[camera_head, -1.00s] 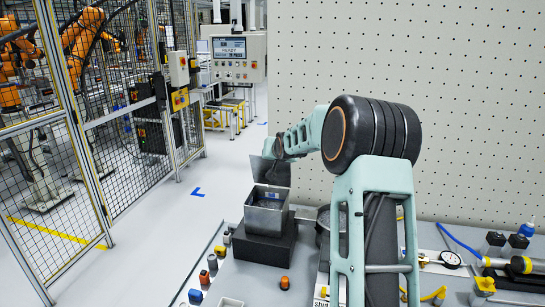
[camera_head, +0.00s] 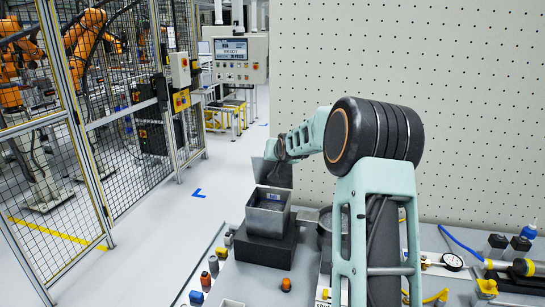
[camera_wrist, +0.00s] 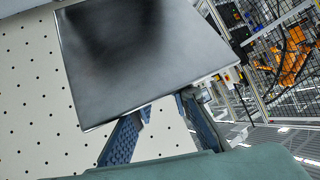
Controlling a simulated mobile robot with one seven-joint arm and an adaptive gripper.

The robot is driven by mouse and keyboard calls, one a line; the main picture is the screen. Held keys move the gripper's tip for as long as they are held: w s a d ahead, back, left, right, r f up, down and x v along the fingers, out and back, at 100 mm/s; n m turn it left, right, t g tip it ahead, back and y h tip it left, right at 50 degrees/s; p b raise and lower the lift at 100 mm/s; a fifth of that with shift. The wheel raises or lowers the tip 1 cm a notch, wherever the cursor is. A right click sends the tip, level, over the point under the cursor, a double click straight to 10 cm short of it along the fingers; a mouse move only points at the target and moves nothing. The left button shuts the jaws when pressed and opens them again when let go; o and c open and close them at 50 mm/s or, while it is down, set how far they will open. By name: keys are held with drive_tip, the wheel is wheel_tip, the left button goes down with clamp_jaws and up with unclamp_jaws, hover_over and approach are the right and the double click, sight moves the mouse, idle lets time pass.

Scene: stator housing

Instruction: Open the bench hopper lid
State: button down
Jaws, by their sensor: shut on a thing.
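The bench hopper (camera_head: 266,221) is an open-topped grey metal box on a black block, left of my arm in the head view. Its lid (camera_head: 279,174) stands raised at the hopper's far side, so the inside of the box shows. In the wrist view the lid (camera_wrist: 150,60) is a large dark flat plate with a light edge, filling the upper middle. My gripper (camera_wrist: 165,112) is shut on the lid near its lower edge, with two blue-grey fingers seen there. The exact contact is hidden. In the head view my arm's end meets the lid's upper part.
A pale perforated board (camera_head: 460,120) stands behind the bench, close to my arm. Small coloured parts (camera_head: 208,275) lie along the bench's left edge. A dial gauge (camera_head: 452,262) and a yellow-black tool (camera_head: 515,267) lie at right. Open floor is left of the bench.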

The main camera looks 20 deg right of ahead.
drive_tip(key=shift+s+d, duration=0.1)
drive_tip(key=shift+d, duration=0.4)
drive_tip(key=c, duration=1.8)
unclamp_jaws()
drive_tip(key=shift+d, duration=0.15)
drive_tip(key=shift+c, duration=0.2)
drive_tip(key=shift+a, duration=0.25)
drive_tip(key=shift+s, duration=0.1)
drive_tip(key=v, duration=1.2)
